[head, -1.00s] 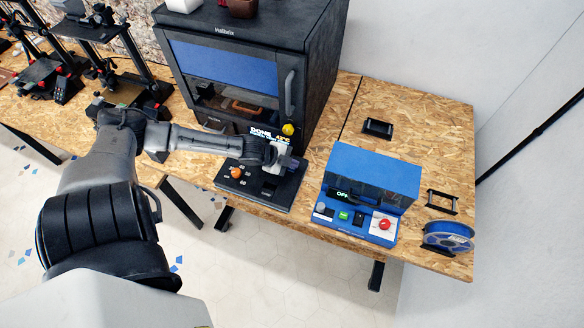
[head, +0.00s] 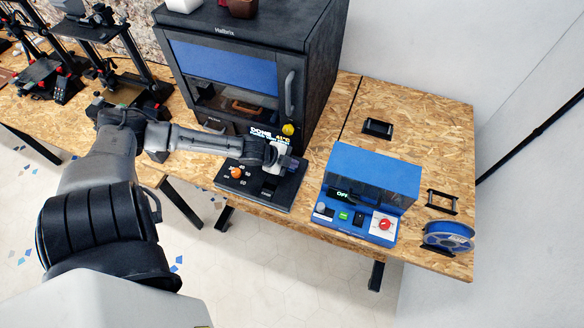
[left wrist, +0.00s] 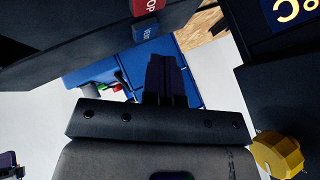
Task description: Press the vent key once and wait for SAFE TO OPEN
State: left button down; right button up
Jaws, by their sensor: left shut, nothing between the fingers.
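The printer's display (head: 262,134) reads DONE and a temperature, about 41°C. My right gripper is out of view.
A yellow knob (head: 288,129) is on the printer, close behind the gripper. A blue spool (head: 447,235) stands at the table's right edge.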

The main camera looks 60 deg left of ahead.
pick_arm(q)
jog(key=shift+f, duration=0.1)
jog(key=shift+f, duration=0.3)
jog(key=shift+f+b, duration=0.3)
jog(key=shift+f, duration=0.1)
dwell(0.6)
jog(key=shift+r, duration=0.1)
dwell(0.3)
jog(key=shift+r+p, duration=0.55)
jog(key=shift+p, duration=0.2)
jog(key=shift+r, duration=0.2)
jog(key=shift+r+p, duration=0.1)
jog(key=shift+p, duration=0.25)
